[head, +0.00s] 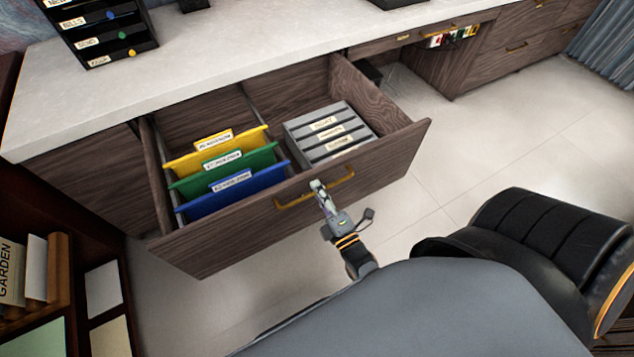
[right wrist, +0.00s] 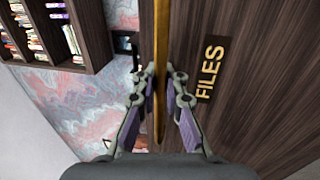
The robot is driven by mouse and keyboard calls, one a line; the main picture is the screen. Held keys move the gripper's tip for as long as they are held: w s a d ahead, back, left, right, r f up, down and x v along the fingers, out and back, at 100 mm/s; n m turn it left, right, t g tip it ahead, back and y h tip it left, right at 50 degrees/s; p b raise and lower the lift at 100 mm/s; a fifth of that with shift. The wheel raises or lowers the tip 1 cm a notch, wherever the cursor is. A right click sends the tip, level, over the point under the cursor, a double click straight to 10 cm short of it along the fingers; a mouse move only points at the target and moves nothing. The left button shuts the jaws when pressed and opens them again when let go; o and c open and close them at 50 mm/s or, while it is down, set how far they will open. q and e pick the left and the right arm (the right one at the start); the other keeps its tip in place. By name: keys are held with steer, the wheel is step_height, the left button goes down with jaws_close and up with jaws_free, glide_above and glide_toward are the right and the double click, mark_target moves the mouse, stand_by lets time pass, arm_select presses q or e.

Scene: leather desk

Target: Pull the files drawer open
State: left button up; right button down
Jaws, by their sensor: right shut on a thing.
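The files drawer (head: 290,226) is pulled well out from under the desk in the head view, and its inside shows. Its brass bar handle (head: 287,204) runs along the front panel. My right gripper (head: 318,186) is at the middle of this handle. In the right wrist view the handle (right wrist: 160,40) passes between the two fingers of the right gripper (right wrist: 160,90), which are shut on it. The label FILES (right wrist: 210,68) is on the wood beside the handle. My left gripper is not in view.
The drawer holds yellow (head: 210,150), green (head: 224,170) and blue (head: 233,190) hanging folders and a grey divided box (head: 328,133). The pale desktop (head: 220,60) bears a black labelled organiser (head: 100,32). A black chair (head: 530,240) stands right. A bookcase (head: 60,300) stands left.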

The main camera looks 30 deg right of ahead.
steer(key=shift+s+f, duration=0.1)
steer(key=shift+f, duration=0.05)
steer(key=c, duration=1.7)
jaws_free()
steer(key=s+f, duration=0.2)
steer(key=s, duration=0.9)
steer(key=shift+s, duration=0.35)
steer(key=shift+f, duration=0.1)
